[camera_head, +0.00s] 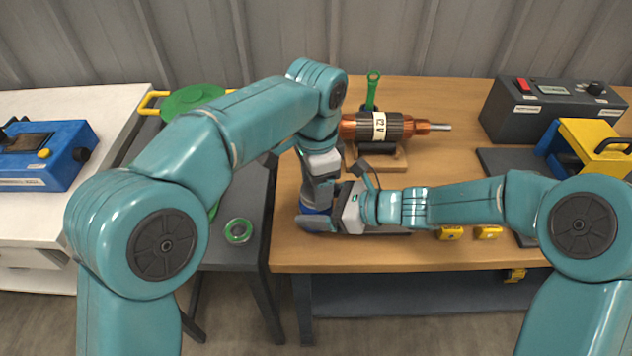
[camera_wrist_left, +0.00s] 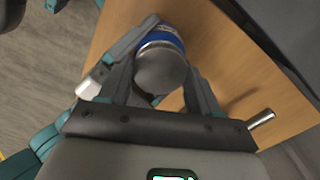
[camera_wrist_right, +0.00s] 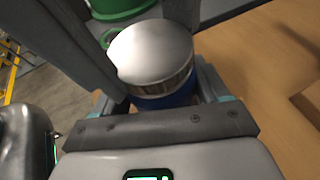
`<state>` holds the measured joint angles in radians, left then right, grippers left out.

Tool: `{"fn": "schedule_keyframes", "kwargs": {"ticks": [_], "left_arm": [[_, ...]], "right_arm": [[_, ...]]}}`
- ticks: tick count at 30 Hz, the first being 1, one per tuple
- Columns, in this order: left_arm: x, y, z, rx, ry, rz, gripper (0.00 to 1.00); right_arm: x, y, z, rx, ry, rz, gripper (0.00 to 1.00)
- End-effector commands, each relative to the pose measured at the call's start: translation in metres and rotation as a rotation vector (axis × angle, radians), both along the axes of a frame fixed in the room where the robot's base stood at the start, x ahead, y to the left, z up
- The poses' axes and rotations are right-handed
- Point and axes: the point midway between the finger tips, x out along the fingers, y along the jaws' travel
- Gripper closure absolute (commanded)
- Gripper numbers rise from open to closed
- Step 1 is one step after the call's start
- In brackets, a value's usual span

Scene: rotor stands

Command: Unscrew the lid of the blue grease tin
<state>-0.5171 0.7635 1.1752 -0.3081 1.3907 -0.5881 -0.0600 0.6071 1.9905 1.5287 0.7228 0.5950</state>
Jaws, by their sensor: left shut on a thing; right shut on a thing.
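The grease tin has a blue body (camera_head: 308,210) and a silver lid with a ribbed rim. It stands upright near the left front edge of the wooden bench, mostly hidden by my grippers in the head view. My left gripper (camera_head: 318,201) comes down from above and is shut on the lid (camera_wrist_left: 160,70). My right gripper (camera_head: 322,221) reaches in level from the right and is shut on the blue body (camera_wrist_right: 165,99), below the lid (camera_wrist_right: 150,52). Whether the lid has turned cannot be told.
A copper-wound rotor (camera_head: 380,127) rests on a wooden stand behind the tin, near an upright green tool (camera_head: 372,90). Yellow blocks (camera_head: 451,233) lie to the right. A grey side table with a green ring (camera_head: 238,231) adjoins the bench's left edge.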

Motion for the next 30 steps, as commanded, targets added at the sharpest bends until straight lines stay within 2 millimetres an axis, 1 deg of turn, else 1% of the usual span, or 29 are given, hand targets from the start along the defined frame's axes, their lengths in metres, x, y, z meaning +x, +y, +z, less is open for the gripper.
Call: {"fn": "schedule_keyframes", "kwargs": {"ticks": [1, 3, 5, 14, 15, 16, 17, 26, 28, 30], "left_arm": [[0.0, 0.0, 0.0, 0.0, 0.0, 0.067, 0.74], [0.0, 0.0, 0.0, -0.001, 0.0, 0.145, 0.74], [0.0, 0.0, 0.0, -0.001, 0.0, 0.183, 0.74], [0.0, 0.0, 0.0, -0.001, 0.0, 0.201, 0.74], [0.0, 0.0, 0.0, -0.001, 0.0, 0.201, 0.28], [0.0, 0.0, 0.0, -0.001, 0.0, 0.201, 0.18], [0.0, 0.0, 0.0, -0.001, 0.0, 0.201, 0.12], [-0.001, -0.002, 0.0, -0.002, 0.003, 0.198, 0.12], [-0.001, -0.002, 0.004, -0.003, 0.003, 0.197, 0.12], [-0.001, -0.003, 0.012, -0.005, 0.001, 0.197, 0.12]], "right_arm": [[0.0, 0.0, 0.001, 0.001, -0.001, -0.001, 1.0], [0.0, 0.0, 0.001, 0.001, -0.001, -0.001, 1.0], [0.0, 0.0, 0.001, 0.001, -0.001, -0.001, 1.0], [0.0, 0.0, 0.001, 0.001, -0.001, -0.001, 1.0], [0.0, 0.0, 0.001, 0.001, -0.001, -0.001, 1.0], [0.0, 0.0, 0.001, 0.001, -0.001, -0.001, 1.0], [0.0, 0.0, 0.001, 0.001, -0.001, -0.001, 1.0], [0.001, 0.0, 0.0, 0.001, -0.001, -0.001, 1.0], [0.001, 0.0, 0.001, 0.001, -0.001, -0.001, 1.0], [0.001, 0.0, 0.0, 0.0, 0.0, -0.001, 1.0]]}}
